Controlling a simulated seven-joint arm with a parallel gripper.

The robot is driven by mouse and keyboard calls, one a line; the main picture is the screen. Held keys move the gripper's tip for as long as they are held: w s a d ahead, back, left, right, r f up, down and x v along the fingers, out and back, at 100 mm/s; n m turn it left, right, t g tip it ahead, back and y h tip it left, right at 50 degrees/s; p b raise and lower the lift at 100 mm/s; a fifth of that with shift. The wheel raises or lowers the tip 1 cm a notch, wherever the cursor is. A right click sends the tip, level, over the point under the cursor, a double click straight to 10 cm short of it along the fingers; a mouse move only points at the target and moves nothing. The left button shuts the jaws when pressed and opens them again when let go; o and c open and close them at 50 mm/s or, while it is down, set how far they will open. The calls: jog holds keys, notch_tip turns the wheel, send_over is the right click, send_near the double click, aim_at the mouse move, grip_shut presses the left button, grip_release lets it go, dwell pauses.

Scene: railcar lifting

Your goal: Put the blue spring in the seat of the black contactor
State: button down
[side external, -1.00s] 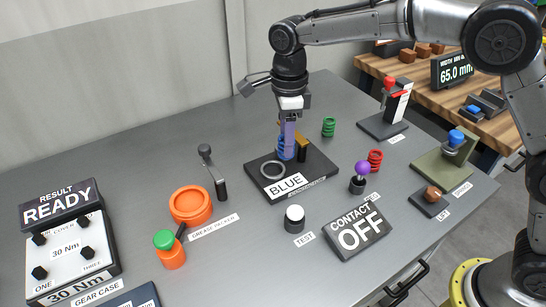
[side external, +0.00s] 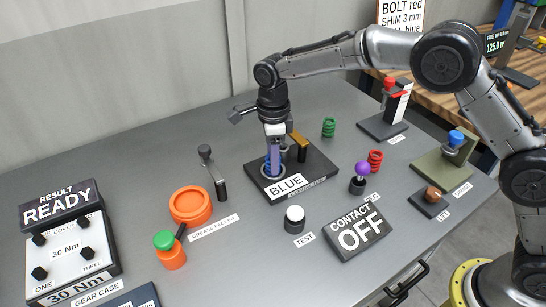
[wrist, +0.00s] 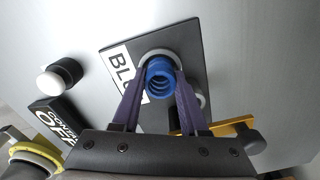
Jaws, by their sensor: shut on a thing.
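The blue spring (wrist: 160,80) is between the purple fingers of my gripper (wrist: 158,88), which is shut on it. In the side view my gripper (side external: 275,160) points down over the ring seat (side external: 265,171) on the black contactor (side external: 312,167), with the spring partly hidden behind the fingers. In the wrist view the pale ring (wrist: 151,54) shows around the far end of the spring. The spring looks upright and at the seat; I cannot tell whether it touches the bottom.
A brass-coloured lever (side external: 298,139) stands on the contactor close to my gripper. A green spring (side external: 329,127) and a red spring (side external: 375,161) stand behind and to the right. A white-topped test button (side external: 295,217) and the CONTACT OFF sign (side external: 360,235) are in front.

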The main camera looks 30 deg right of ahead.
jog(key=shift+f, duration=0.15)
jog(key=shift+c, duration=2.2)
grip_release()
notch_tip(320, 180, up, 12)
jog(key=shift+r, duration=0.2)
